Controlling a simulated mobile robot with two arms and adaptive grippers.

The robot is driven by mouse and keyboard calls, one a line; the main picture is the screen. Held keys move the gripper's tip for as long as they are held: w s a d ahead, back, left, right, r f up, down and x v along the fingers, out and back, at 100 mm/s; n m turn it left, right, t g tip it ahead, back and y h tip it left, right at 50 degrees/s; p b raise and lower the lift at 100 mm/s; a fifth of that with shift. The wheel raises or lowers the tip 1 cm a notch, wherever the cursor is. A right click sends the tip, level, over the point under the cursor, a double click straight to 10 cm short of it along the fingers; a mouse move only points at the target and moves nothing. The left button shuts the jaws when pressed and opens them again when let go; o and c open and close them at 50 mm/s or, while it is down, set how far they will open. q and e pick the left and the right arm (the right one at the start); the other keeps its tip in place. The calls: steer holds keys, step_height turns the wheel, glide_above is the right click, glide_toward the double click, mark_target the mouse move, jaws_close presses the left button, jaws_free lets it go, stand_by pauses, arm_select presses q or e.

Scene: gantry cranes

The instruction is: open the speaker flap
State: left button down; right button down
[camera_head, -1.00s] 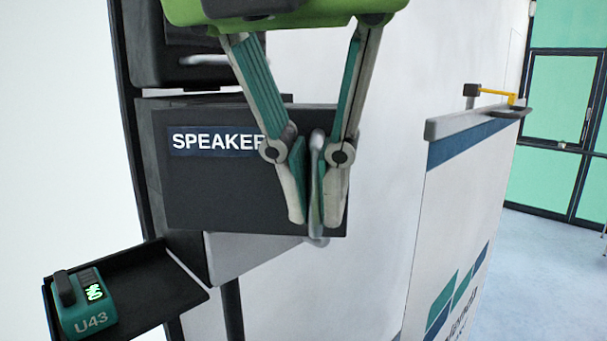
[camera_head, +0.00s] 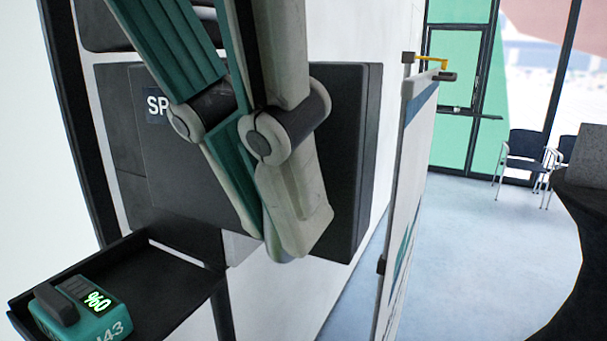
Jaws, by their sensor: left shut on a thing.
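The dark speaker flap (camera_head: 180,185) is at the middle left in the head view. Its label (camera_head: 157,108) shows only "SP"; my left gripper covers the rest. My left gripper (camera_head: 283,245) comes down from the top across the flap's right part, with its fingers close together. It is shut on the flap's handle, which the fingers hide now. A dark side face (camera_head: 352,150) shows right of the fingers. I cannot tell how far the flap stands open. My right gripper is not in view.
A black tray (camera_head: 185,293) below the flap holds a teal device (camera_head: 82,310) with a lit display. A white panel (camera_head: 408,200) with a yellow-handled fitting (camera_head: 430,60) stands to the right. Chairs (camera_head: 525,155) and a dark rounded surface (camera_head: 575,250) are farther right, beyond open floor.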

arm_select(q)
steer(key=shift+a, duration=0.1)
steer(key=shift+s, duration=0.1)
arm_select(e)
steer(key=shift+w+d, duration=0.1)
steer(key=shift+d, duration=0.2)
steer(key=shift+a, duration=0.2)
arm_select(q)
steer(key=c, duration=2.2)
jaws_free()
steer(key=v, duration=0.7)
steer(key=shift+a+r, duration=0.1)
steer(key=shift+r, duration=0.15)
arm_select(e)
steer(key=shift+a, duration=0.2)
